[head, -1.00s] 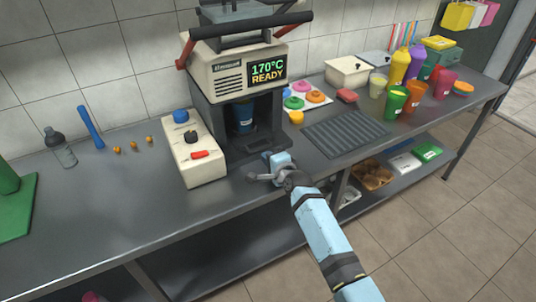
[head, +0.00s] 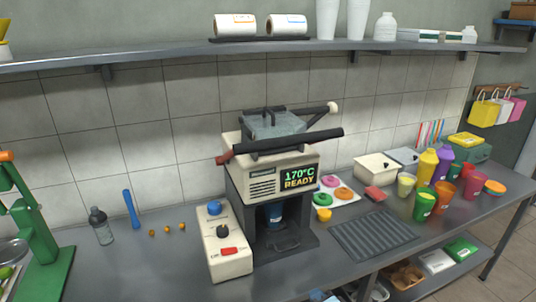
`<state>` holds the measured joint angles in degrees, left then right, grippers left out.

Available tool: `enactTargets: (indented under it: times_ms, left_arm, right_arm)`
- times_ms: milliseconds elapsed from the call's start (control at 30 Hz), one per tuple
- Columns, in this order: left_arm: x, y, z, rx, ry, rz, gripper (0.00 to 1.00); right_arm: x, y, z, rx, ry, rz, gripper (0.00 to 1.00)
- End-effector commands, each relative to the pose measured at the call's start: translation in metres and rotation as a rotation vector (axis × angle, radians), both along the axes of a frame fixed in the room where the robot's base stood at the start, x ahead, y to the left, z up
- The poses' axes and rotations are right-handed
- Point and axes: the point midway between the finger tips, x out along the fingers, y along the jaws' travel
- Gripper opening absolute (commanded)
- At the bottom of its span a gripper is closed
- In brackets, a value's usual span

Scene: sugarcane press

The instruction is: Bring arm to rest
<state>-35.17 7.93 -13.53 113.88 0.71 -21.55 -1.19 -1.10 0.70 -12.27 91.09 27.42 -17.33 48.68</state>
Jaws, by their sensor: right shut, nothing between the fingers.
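Only a small light-blue and dark part of my right gripper (head: 320,296) shows at the bottom edge of the head view, in front of the press and a little to its right. The rest of it and its arm are cut off by the frame. It is shut and empty. The press machine (head: 262,182) stands on the counter, its display (head: 299,178) reading "170°C READY". A blue cup (head: 274,214) stands in the bay under it. My left gripper is not in view.
A control box (head: 227,262) with a red switch stands left of the press. A ribbed drain mat (head: 373,234) lies to its right, with several colored cups beyond. A green stand (head: 45,250) is at far left. A shelf (head: 170,57) runs above.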

Motion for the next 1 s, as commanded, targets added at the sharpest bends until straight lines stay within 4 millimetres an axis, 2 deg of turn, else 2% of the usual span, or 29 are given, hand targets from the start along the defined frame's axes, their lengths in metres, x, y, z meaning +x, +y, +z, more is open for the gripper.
enactTargets:
  times_ms: [33,200,300,433,500,600,1000]
  left_arm:
    - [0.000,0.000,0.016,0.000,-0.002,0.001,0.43]
    - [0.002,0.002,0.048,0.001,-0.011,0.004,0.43]
    - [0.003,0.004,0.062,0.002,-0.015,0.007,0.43]
    - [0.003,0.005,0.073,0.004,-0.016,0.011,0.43]
    - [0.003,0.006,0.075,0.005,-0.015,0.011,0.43]
    - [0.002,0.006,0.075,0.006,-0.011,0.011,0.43]
    - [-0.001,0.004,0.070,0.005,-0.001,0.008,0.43]
  right_arm:
    - [-0.031,-0.006,-0.002,-0.115,0.000,0.028,0.00]
    - [-0.135,-0.027,-0.007,-0.586,-0.042,0.180,0.00]
    - [-0.189,-0.037,-0.002,-0.833,-0.069,0.284,0.00]
    - [-0.240,-0.045,0.007,-1.067,-0.100,0.400,0.00]
    - [-0.257,-0.048,0.011,-1.148,-0.113,0.444,0.00]
    - [-0.270,-0.050,0.014,-1.211,-0.123,0.480,0.00]
    - [-0.272,-0.050,0.013,-1.227,-0.127,0.488,0.00]
